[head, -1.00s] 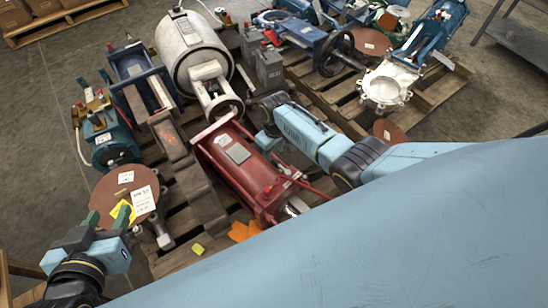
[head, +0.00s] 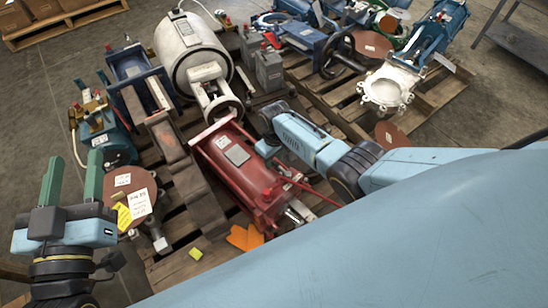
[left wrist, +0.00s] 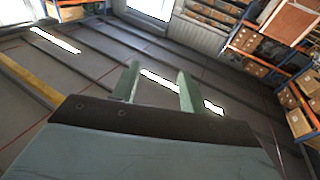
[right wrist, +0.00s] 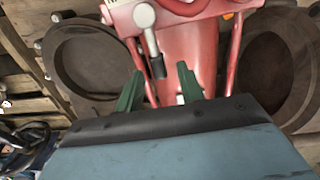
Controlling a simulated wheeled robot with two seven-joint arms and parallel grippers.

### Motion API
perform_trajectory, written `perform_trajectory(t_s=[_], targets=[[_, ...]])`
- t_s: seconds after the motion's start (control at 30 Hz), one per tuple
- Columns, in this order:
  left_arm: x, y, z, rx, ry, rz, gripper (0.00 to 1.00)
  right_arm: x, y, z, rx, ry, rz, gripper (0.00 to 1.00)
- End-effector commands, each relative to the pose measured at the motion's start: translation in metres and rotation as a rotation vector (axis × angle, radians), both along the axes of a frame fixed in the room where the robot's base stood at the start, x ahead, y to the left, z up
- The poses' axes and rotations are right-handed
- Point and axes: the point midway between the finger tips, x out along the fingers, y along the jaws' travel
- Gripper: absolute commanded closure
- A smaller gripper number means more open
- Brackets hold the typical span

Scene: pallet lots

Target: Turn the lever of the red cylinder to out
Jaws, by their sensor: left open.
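The red cylinder (head: 236,172) lies on the pallet in the middle of the head view. In the right wrist view its red body (right wrist: 190,45) fills the top middle. A grey lever with a dark end (right wrist: 152,42) hangs down there. My right gripper (right wrist: 160,72) is open, and the lever's dark end appears between its fingertips; I cannot tell the depth or any contact. The right fingers are hidden in the head view. My left gripper (head: 73,172) is open and empty at the left, its green fingers pointing up. Any "out" marking is not readable.
A white tank (head: 192,50), a blue motor (head: 108,140) and brown flange discs (head: 135,190) crowd the pallet around the cylinder. Orange tags (head: 244,237) lie beside its near end. A second loaded pallet (head: 430,100) stands at the right.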

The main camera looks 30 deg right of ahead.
Motion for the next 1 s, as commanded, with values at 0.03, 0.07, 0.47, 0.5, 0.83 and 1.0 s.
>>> perform_trajectory(t_s=[0.03, 0.07, 0.47, 0.5, 0.83, 1.0], targets=[[0.0, 0.0, 0.0, 0.0, 0.0, 0.0, 0.56, 0.0, 0.0, 0.0, 0.0, 0.0, 0.0, 0.62], [0.0, 0.0, 0.0, 0.0, 0.0, 0.0, 0.56, 0.0, 0.0, 0.0, 0.0, 0.0, 0.0, 0.62], [0.0, 0.0, 0.0, 0.001, 0.002, 0.0, 0.56, 0.0, 0.0, 0.0, 0.0, 0.0, 0.0, 1.0], [0.0, 0.0, 0.0, 0.001, 0.002, 0.0, 0.56, 0.0, 0.0, 0.0, 0.0, 0.0, 0.0, 1.0], [0.001, 0.0, -0.004, 0.009, 0.029, 0.001, 0.56, -0.001, -0.003, 0.001, 0.0, 0.001, -0.001, 1.0], [0.001, 0.005, -0.024, 0.047, 0.153, 0.011, 0.56, -0.006, -0.01, 0.002, -0.002, 0.002, -0.001, 1.0]])
